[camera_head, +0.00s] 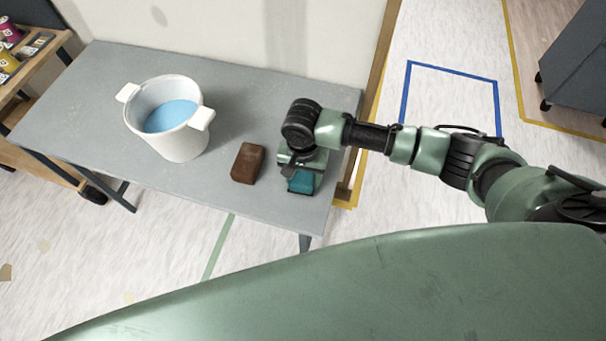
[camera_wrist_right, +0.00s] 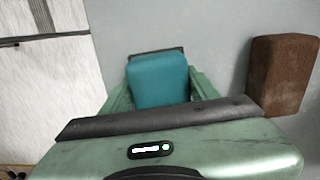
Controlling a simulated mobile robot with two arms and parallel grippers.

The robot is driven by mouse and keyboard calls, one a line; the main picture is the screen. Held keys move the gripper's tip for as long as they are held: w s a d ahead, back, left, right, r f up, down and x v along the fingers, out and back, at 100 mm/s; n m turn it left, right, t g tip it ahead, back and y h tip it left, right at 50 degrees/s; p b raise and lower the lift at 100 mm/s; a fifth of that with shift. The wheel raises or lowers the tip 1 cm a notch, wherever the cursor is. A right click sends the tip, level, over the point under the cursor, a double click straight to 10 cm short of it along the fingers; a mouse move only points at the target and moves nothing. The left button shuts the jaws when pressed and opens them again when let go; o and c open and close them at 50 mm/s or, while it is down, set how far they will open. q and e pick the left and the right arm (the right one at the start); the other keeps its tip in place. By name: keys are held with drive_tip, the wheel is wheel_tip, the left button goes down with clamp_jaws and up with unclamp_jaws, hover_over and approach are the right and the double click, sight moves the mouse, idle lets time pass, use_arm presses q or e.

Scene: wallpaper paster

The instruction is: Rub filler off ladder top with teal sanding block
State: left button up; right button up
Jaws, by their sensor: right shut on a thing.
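The teal sanding block (camera_head: 301,182) is at the right end of the grey table, under my right gripper (camera_head: 300,170). In the right wrist view the teal block (camera_wrist_right: 158,80) sits between the two green fingers of my right gripper (camera_wrist_right: 157,92), which is shut on it. A dark strip shows along the block's far edge. I cannot tell whether the block touches the tabletop. My left gripper is not in view. I see no filler or ladder top that I can make out for sure.
A brown block (camera_head: 248,163) lies just left of the gripper; it also shows in the wrist view (camera_wrist_right: 282,75). A white two-handled pot (camera_head: 178,139) with blue liquid stands further left on the grey table (camera_head: 95,105). A wooden cart (camera_head: 38,135) stands at far left.

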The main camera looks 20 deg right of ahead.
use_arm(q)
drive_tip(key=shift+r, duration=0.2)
use_arm(e)
drive_tip(key=shift+f, duration=0.25)
drive_tip(key=shift+f, duration=0.15)
drive_tip(key=shift+f, duration=0.25)
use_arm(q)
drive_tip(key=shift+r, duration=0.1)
use_arm(e)
drive_tip(key=shift+f, duration=0.1)
drive_tip(key=shift+s+f, duration=0.1)
drive_tip(key=shift+s, duration=0.05)
